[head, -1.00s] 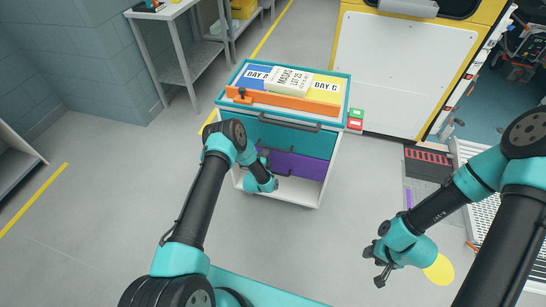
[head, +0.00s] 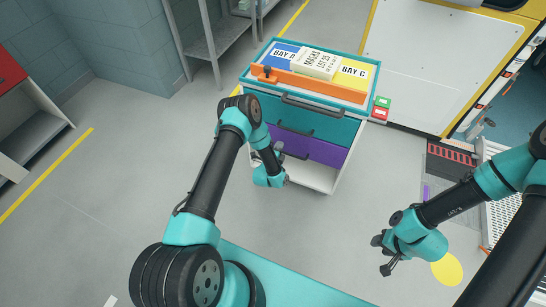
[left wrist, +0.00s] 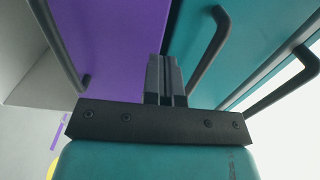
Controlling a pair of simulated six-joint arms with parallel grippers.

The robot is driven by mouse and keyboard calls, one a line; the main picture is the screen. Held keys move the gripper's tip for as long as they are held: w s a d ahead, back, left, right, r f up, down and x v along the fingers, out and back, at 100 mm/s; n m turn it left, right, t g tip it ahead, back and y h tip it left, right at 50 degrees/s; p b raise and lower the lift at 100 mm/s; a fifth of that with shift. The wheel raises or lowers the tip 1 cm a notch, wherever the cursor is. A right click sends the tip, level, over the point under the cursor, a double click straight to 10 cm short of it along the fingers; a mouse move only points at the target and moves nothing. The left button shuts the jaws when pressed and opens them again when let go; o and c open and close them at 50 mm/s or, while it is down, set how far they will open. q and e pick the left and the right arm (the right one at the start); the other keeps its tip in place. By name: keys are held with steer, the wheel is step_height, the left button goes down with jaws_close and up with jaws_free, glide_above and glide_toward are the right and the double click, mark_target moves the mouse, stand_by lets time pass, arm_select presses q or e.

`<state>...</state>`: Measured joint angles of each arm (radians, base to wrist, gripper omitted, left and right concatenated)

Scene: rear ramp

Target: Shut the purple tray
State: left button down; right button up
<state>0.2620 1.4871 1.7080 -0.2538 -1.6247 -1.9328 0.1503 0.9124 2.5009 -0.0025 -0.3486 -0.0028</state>
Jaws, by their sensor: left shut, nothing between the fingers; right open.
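The purple tray (head: 322,151) is a drawer in the white cabinet, below a teal drawer (head: 310,120). I cannot tell how far out it stands. My left gripper (head: 284,181) is shut and empty at the cabinet's left front, close to the purple tray. In the left wrist view, its closed fingers (left wrist: 165,80) point at the border between the purple front (left wrist: 115,45) and a teal front (left wrist: 255,45). Contact cannot be judged. A dark handle (left wrist: 62,48) crosses the purple front. My right gripper (head: 383,258) is open and empty over the floor at right.
The cabinet top (head: 350,104) carries a white box (head: 315,62), labelled bins and an orange bar (head: 310,86). Below the purple tray is an open white compartment (head: 318,177). A grey metal shelf (head: 215,45) stands at back left. The floor left of the cabinet is clear.

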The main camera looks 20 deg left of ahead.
arm_select(q)
steer(key=s, duration=0.6)
steer(key=shift+s, duration=0.3)
steer(key=s+d+r+n+g+h, duration=0.1)
steer(key=s+r+n+g, duration=0.2)
steer(key=s+n+g, duration=0.2)
steer(key=s+d+r+n+g+h, duration=0.1)
steer(key=s+r+n+g, duration=0.3)
steer(key=s, duration=0.7)
steer(key=s+d+r+n+g+h, duration=0.1)
steer(key=s+d+r+n+g, duration=0.1)
steer(key=s+n+g, duration=0.6)
steer(key=s+r+n, duration=0.1)
steer(key=n, duration=0.1)
steer(key=shift+d+r+n+h, duration=0.2)
steer(key=shift+r+n+h, duration=0.1)
steer(key=shift+h, duration=0.1)
